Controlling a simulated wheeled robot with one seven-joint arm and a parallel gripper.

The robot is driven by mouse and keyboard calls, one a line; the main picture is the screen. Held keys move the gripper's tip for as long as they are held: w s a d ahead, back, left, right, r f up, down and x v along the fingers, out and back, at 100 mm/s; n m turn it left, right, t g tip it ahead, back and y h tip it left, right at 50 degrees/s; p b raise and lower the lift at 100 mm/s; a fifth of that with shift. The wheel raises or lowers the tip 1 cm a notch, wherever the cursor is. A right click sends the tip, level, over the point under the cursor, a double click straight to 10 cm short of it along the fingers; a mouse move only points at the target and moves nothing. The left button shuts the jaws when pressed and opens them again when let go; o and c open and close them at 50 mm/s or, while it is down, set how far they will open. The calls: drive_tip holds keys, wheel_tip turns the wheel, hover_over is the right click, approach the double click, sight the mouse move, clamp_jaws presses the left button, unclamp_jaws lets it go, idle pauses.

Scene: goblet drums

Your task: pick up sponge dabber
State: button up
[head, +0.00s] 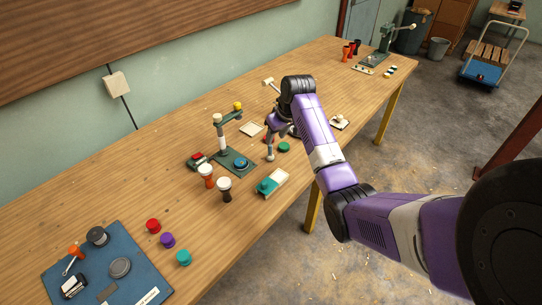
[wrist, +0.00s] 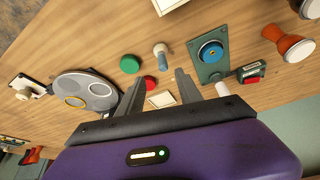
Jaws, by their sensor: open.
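A small upright piece with a pale rounded end and a grey-blue body, which looks like the sponge dabber (head: 270,156), stands on the wooden bench just below my gripper in the head view. In the wrist view the dabber (wrist: 161,56) lies beyond the fingertips, roughly centred between them and apart from them. My gripper (head: 276,131) points down over the bench. In the wrist view its two fingers (wrist: 160,80) are spread with nothing held between them. My arm hides part of the bench behind it in the head view.
A green disc (wrist: 130,64) and a red disc (wrist: 151,83) lie close to the dabber. A green press stand (head: 224,135) with a blue round pad stands left of my gripper. Two goblet drums (head: 224,188) stand nearer. A grey round tray (wrist: 80,84) lies beside the left finger.

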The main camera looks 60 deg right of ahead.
sight(270, 152)
drive_tip(key=x, duration=0.4)
drive_tip(key=p+x, duration=0.1)
drive_tip(key=x, duration=0.2)
drive_tip(key=shift+w+a+f, duration=0.1)
drive_tip(key=shift+w+a, duration=0.1)
drive_tip(key=shift+a, duration=0.1)
drive_tip(key=shift+c, duration=0.4)
clamp_jaws()
